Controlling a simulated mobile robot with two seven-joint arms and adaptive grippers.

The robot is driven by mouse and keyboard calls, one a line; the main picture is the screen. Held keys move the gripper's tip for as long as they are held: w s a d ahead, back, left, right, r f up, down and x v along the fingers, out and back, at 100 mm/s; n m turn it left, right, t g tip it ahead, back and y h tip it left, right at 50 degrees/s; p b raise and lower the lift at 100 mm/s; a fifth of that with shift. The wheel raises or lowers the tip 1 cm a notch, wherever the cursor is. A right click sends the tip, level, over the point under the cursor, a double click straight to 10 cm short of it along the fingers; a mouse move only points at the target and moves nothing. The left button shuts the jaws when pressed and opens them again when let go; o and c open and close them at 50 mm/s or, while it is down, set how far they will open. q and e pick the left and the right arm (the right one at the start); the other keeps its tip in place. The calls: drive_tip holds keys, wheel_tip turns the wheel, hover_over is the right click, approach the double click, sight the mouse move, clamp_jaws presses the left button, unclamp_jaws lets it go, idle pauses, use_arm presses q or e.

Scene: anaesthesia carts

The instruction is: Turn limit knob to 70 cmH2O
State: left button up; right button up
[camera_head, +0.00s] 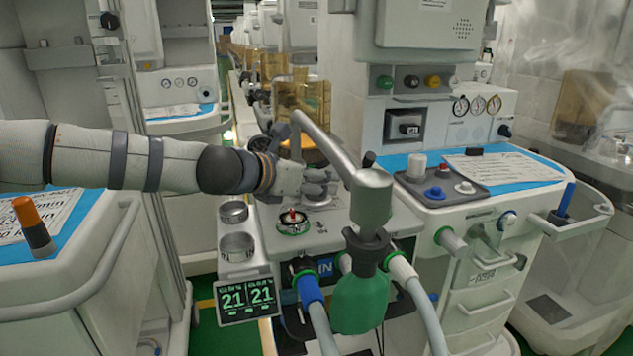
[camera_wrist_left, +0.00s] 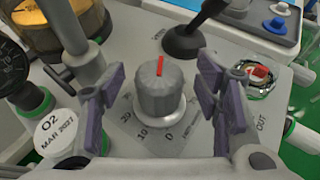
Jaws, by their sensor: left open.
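The limit knob (camera_wrist_left: 160,92) is a grey ribbed knob with a red line on top, at the middle of the left wrist view. The rest of the scale is hidden or too small to read. My left gripper (camera_wrist_left: 163,100) is open, with its purple-grey fingers on either side of the knob and gaps visible. In the head view my left gripper (camera_head: 318,190) is over the machine top and largely hides the knob. My right gripper is not in view.
A round red-and-white fitting (camera_head: 292,221) sits close to my left gripper. A grey metal arm (camera_head: 322,142) and a green bag (camera_head: 360,301) stand just right. The display (camera_head: 247,300) shows 21 and 21. A tray with knobs (camera_head: 440,184) is further right.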

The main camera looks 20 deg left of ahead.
use_arm(q)
drive_tip(key=shift+w+d+f, duration=0.15)
drive_tip(key=shift+w+d, duration=0.1)
drive_tip(key=shift+w, duration=0.3)
drive_tip(key=c, duration=1.2)
drive_tip(key=shift+a+r+m+g+h+p, duration=0.1)
drive_tip(key=shift+r+m+g+h+p, duration=0.2)
drive_tip(key=shift+m+h+p, duration=0.5)
drive_tip(key=shift+f+m+g+h+p, duration=0.15)
drive_tip(key=shift+m+g+h+p, duration=0.35)
drive_tip(key=shift+m+h, duration=0.1)
drive_tip(key=shift+f, duration=0.2)
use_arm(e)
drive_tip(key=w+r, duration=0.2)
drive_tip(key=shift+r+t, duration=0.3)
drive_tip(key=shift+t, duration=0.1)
use_arm(q)
drive_tip(key=o, duration=1.2)
drive_tip(key=shift+h, duration=0.3)
